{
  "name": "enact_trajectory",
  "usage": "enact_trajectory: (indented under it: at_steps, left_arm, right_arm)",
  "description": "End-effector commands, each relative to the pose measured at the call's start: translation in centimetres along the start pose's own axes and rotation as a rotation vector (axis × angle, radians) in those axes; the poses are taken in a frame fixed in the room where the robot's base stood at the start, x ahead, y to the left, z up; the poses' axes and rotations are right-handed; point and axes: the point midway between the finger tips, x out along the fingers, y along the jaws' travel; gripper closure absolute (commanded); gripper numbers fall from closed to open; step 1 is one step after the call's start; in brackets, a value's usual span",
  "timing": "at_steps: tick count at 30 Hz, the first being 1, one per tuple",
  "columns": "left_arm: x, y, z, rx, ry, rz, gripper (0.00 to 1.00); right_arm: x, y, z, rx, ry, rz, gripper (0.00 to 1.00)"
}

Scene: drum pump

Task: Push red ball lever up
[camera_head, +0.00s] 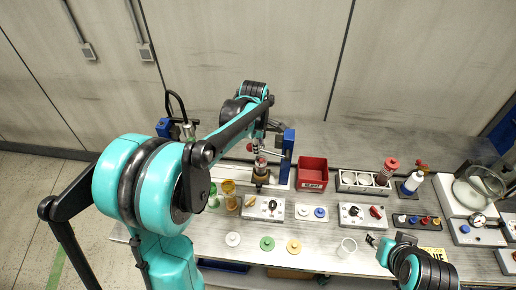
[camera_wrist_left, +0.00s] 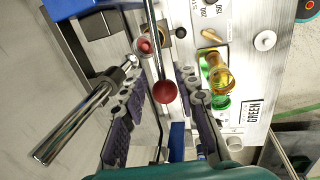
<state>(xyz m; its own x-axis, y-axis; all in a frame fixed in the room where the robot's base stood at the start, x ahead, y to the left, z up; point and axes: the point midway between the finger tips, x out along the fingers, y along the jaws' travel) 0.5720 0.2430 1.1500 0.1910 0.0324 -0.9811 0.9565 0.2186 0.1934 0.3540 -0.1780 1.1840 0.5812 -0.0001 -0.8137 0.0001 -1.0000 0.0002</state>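The red ball (camera_wrist_left: 166,92) sits at the end of a thin metal lever rod (camera_wrist_left: 155,40) in the left wrist view. In the head view the red ball (camera_head: 249,147) shows beside the pump stand, partly crowded by my left arm. My left gripper (camera_wrist_left: 157,108) is open, with one dark ribbed finger on each side of the ball and a gap to both. In the head view my left gripper (camera_head: 264,138) is over the pump stand, its fingers partly hidden. My right gripper (camera_head: 378,241) is low at the right, away from the lever; its opening is unclear.
A shiny metal cylinder (camera_wrist_left: 75,125) lies close to one left finger. Yellow and green cups (camera_wrist_left: 220,77) stand on the other side. A blue block (camera_head: 288,139) and red bin (camera_head: 312,172) are right of the stand. Switch boxes (camera_head: 264,208) and discs line the front.

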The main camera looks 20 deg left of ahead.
Motion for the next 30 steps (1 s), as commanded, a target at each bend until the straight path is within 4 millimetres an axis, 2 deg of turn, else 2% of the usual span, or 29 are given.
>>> enact_trajectory:
  at_steps: [1,6,12,18,30]
  left_arm:
    - [-1.3,0.0,0.0,0.0,0.0,0.0,0.7]
    - [-5.0,0.0,-0.1,-0.001,0.0,0.0,0.7]
    - [-8.0,0.1,-0.1,-0.001,0.0,0.001,0.7]
    - [-8.9,0.1,-0.1,-0.001,0.0,0.001,0.7]
    - [-8.8,0.0,-0.1,0.0,0.0,0.001,0.7]
  right_arm:
    - [0.0,0.0,0.0,0.0,0.0,0.0,0.6]
    - [0.0,0.0,0.0,0.0,0.0,0.0,0.6]
    - [0.0,0.0,0.0,0.0,0.0,0.0,0.6]
    - [0.0,0.0,0.0,0.0,0.0,0.0,0.6]
    - [0.0,0.0,0.0,0.0,0.0,0.0,0.6]
